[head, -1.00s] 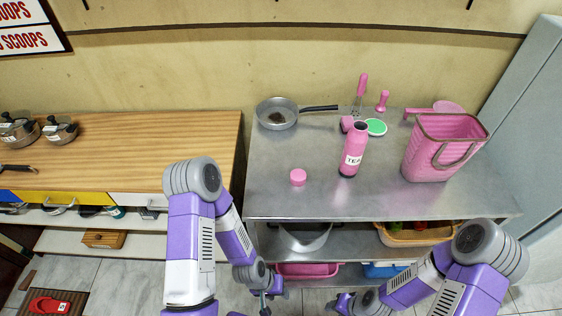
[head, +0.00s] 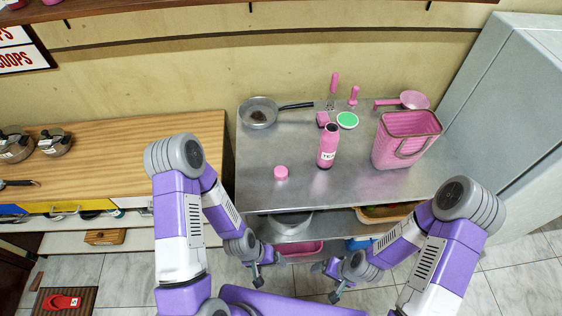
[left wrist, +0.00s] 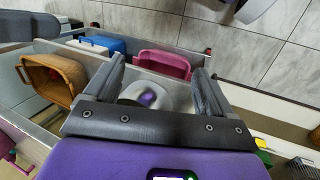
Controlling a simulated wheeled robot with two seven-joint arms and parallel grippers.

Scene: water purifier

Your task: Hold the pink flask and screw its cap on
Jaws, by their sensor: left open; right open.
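The pink flask (head: 327,148) stands upright and uncapped on the steel table, its label facing me. Its round pink cap (head: 281,172) lies on the table to the left of the flask, apart from it. My left gripper (head: 268,278) is low in front of the table, below the tabletop, open and empty. In the left wrist view its two fingers (left wrist: 158,85) are spread with nothing between them. My right gripper (head: 326,282) is also low in front of the table, open, away from the flask and cap.
The steel table (head: 262,198) also holds a pan (head: 258,113), a green-topped round item (head: 347,120), pink utensils (head: 334,84) and a pink basket (head: 407,140) at right. Its front edge lies above both grippers. A lower shelf holds a pink tub (left wrist: 163,63) and brown basket (left wrist: 55,79).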

